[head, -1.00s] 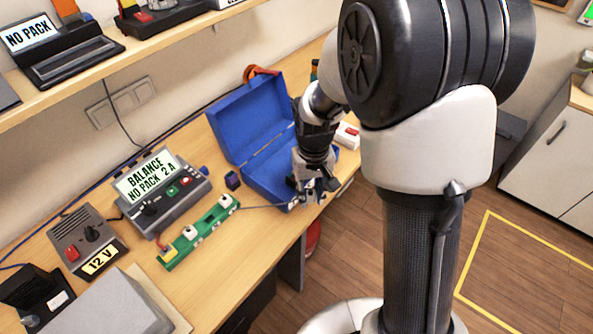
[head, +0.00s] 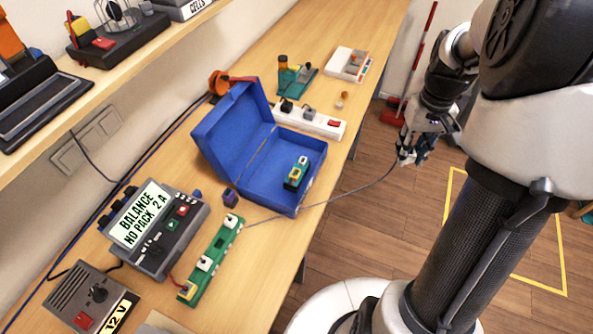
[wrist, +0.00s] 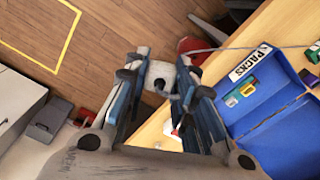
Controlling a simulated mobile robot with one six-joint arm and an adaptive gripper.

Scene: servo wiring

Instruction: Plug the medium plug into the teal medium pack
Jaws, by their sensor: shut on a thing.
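My gripper (head: 428,142) is shut on a small pale plug (wrist: 160,75), held out past the table's front edge, above the floor and right of the blue box. A thin grey cable (head: 345,192) runs from the plug to the green board (head: 215,256) on the table. A teal-green pack (head: 297,173) with a yellow part and a pale part lies inside the open blue box (head: 262,189). It also shows in the wrist view (wrist: 240,94), right of my gripper and apart from the plug. The pack's socket is too small to make out.
The balance charger (head: 155,228) and the 12 V supply (head: 92,300) stand at the left. A white power strip (head: 312,120), a teal stand (head: 293,78) and a white tray (head: 348,64) are behind the box. The raised lid (head: 230,130) stands at its left.

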